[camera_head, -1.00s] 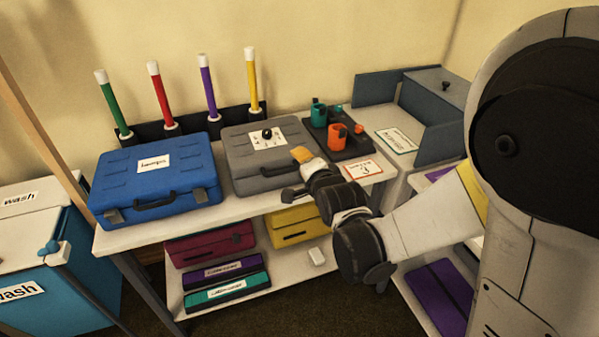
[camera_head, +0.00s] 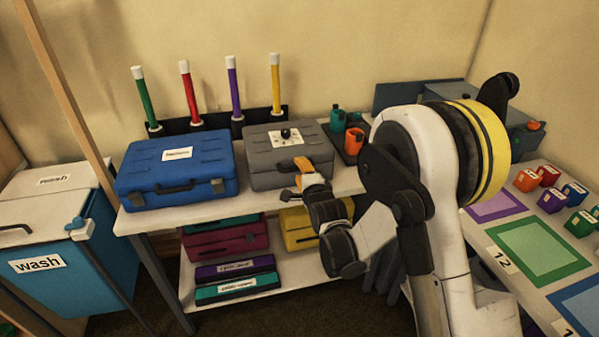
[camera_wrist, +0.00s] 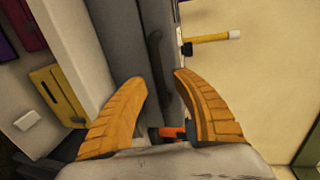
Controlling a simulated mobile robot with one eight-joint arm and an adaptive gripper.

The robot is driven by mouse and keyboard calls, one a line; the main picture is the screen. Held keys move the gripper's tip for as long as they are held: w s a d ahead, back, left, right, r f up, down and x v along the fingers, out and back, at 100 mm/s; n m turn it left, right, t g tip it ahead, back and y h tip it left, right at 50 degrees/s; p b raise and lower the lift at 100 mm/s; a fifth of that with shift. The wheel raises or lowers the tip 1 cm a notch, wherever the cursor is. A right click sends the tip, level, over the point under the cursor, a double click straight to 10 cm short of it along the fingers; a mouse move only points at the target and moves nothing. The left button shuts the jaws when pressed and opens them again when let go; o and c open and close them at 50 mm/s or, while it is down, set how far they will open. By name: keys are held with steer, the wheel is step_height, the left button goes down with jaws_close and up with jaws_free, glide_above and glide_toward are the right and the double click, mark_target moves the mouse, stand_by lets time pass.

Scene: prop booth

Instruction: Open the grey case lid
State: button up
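The grey case (camera_head: 265,181) stands on the white table to the right of the blue case, its lid (camera_head: 258,137) shut. A white card with a black knob (camera_head: 286,133) is on the lid. My gripper (camera_head: 302,166) is at the case's right front, its orange fingers partly overlapping the case front. In the wrist view my gripper (camera_wrist: 158,77) is open, with its two orange fingers apart and nothing held. The grey case's dark handle (camera_wrist: 156,50) shows ahead between the fingers. I cannot tell whether a finger touches the case.
The blue case (camera_head: 178,164) stands close on the left. Coloured sticks (camera_head: 235,88) stand in a black rack behind. Teal and orange cups (camera_head: 354,140) sit to the right. Several cases, including a yellow one (camera_head: 300,231), lie on the lower shelf. A blue wash bin (camera_head: 70,255) is far left.

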steer(key=shift+w+a+f, duration=0.1)
steer(key=shift+w+a, duration=0.05)
steer(key=shift+w, duration=0.45)
